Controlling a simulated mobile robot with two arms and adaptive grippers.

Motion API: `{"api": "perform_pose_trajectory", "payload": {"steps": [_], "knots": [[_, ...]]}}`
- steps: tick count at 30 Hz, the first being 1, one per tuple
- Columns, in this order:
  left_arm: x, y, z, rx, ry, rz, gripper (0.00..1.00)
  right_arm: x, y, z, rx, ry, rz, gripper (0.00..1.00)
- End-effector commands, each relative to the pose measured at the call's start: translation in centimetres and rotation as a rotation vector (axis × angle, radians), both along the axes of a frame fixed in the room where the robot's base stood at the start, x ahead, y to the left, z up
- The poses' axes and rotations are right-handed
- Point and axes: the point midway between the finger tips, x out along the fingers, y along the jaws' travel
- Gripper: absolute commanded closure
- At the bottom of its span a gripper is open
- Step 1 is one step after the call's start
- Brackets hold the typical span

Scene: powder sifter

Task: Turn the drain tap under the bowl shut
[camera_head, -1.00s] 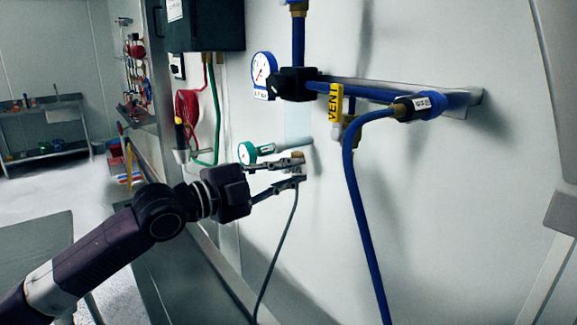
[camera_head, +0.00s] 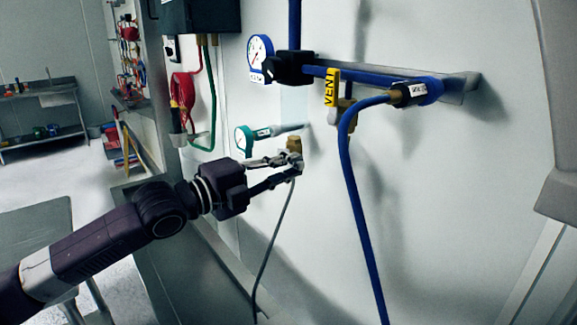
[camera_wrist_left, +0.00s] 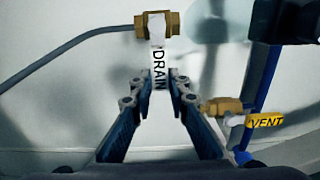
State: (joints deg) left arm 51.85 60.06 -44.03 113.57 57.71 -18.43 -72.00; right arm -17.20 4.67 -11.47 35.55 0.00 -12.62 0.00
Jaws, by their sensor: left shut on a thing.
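The drain tap shows as a brass valve body (camera_head: 294,143) on the wall in the head view, and as a brass body (camera_wrist_left: 157,23) at the top of the left wrist view. Its white lever, marked DRAIN (camera_wrist_left: 158,62), points from the body down between my fingers, roughly across the line of the grey hose. My left gripper (camera_head: 294,164) is shut on this lever, just below the brass body; its fingertips (camera_wrist_left: 174,82) also show in the wrist view. The fingers partly hide the lever in the head view. No bowl is seen. My right gripper is not in view.
A grey hose (camera_head: 267,262) hangs below the tap. A yellow VENT tag (camera_head: 331,88), blue pipe (camera_head: 350,84) and blue hose (camera_head: 362,225) are to the upper right. The wall (camera_head: 450,210) right of the hose is bare.

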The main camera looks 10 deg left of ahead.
Motion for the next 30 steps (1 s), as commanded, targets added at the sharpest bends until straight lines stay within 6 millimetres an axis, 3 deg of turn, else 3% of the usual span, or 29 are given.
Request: {"api": "perform_pose_trajectory", "payload": {"steps": [4, 5, 9, 20, 30], "knots": [[0.0, -0.1, -0.3, 0.004, 0.004, -0.001, 1.0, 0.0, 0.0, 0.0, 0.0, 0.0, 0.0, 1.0], [0.0, -0.1, -0.3, 0.004, 0.004, -0.001, 0.81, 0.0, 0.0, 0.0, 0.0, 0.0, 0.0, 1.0], [0.0, -0.1, -0.3, 0.003, 0.004, -0.001, 0.67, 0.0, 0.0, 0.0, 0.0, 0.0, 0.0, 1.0], [-0.2, 0.2, -0.1, 0.002, 0.002, 0.001, 0.67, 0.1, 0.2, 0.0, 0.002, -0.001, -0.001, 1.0], [-3.5, 2.9, -0.2, 0.005, 0.003, 0.003, 0.67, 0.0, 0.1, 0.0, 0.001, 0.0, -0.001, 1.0]]}}
